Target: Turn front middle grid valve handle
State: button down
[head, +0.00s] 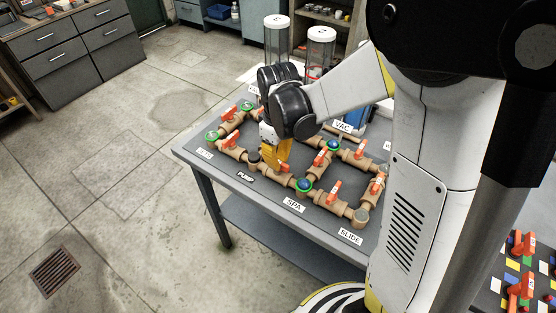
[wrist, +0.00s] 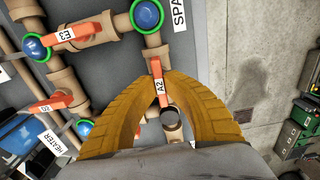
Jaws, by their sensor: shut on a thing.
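The front middle valve handle is orange with a white A2 label (wrist: 158,84). It sits on the tan front pipe run. In the head view a bit of this handle (head: 284,168) shows beside the yellow fingers. My gripper (head: 273,164) reaches down over the pipe between the PUMP and SPA labels. In the wrist view my gripper (wrist: 160,77) has its two yellow fingers closed around the A2 handle, one on each side. The handle looks lined up with its pipe. The fingers hide parts of the pipe below.
The grey table (head: 187,157) carries the pipe grid with several other orange handles, such as E3 (wrist: 80,33), close by. Blue balls in green rings (head: 304,184) sit at joints. Clear cylinders (head: 277,38) stand behind. The floor at left is free.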

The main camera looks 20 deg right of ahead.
dwell(0.3)
jog(key=c, duration=1.5)
grip_release()
jog(key=shift+r, duration=0.1)
notch_tip(320, 180, up, 12)
jog(key=shift+s, duration=0.1)
